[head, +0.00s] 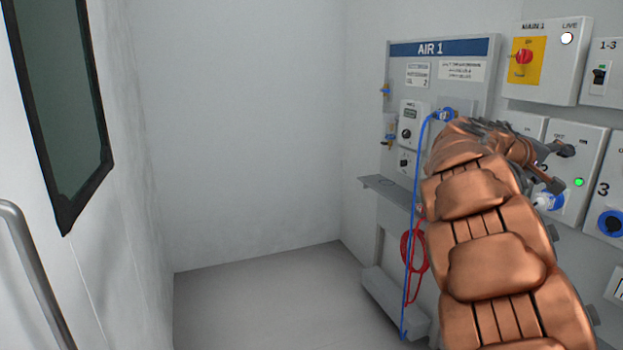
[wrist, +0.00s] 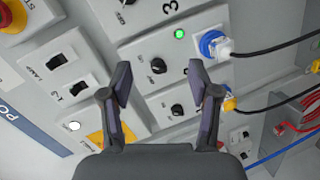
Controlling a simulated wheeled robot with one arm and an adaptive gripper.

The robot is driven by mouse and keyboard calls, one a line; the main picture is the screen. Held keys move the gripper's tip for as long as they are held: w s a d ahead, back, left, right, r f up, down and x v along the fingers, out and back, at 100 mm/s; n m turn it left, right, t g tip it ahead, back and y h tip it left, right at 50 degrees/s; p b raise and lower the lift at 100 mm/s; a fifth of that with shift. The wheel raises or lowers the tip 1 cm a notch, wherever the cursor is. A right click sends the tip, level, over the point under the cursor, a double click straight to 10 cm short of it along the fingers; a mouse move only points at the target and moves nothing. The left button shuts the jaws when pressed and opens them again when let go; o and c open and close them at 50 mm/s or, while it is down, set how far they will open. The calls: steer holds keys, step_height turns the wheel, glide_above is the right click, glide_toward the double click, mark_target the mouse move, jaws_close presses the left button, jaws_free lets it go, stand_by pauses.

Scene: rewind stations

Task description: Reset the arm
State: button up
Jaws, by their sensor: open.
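My gripper (wrist: 165,82) is open in the wrist view, its two dark fingers apart with nothing between them. Behind the fingers is a grey switch box (wrist: 152,50) with a black rotary knob and a lit green lamp. My copper-coloured arm reaches up the right side of the head view to the wall panels. The gripper end there is partly hidden by the arm, near the switch box (head: 592,150) with the green lamp. I cannot tell from these views whether the fingers touch the panel.
The AIR 1 panel (head: 480,60) with a blue hose (head: 412,220) and a red coil (head: 404,250) stands left of the arm. A yellow-and-red isolator (head: 524,58) is above it. Blue sockets with black cables (wrist: 260,50) are at right in the wrist view. Floor (head: 260,300) is clear at left.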

steer(key=s+a+f+g+y+p, duration=0.1)
steer(key=s+a+y+p, duration=0.3)
steer(key=s+a, duration=0.5)
steer(key=s+a+f+g+y+p, duration=0.1)
steer(key=s+a+f+y+p, duration=0.3)
steer(key=s+a, duration=0.5)
steer(key=s+a+f+g+y+p, duration=0.1)
steer(key=s+a+f+y+p, duration=0.2)
steer(key=s+a+p, duration=0.5)
steer(key=shift+s+a+f+y, duration=0.25)
steer(key=shift+s+a+y, duration=0.3)
steer(key=shift+a, duration=0.1)
steer(key=s+a+y+p, duration=0.1)
steer(key=s+a, duration=0.2)
steer(key=s+a+f+g+y+p, duration=0.1)
steer(key=s+a, duration=0.3)
steer(key=s+a+f+n+y+p, duration=0.1)
steer(key=s+a, duration=0.3)
steer(key=shift+g+p, duration=0.4)
steer(key=shift+c, duration=0.2)
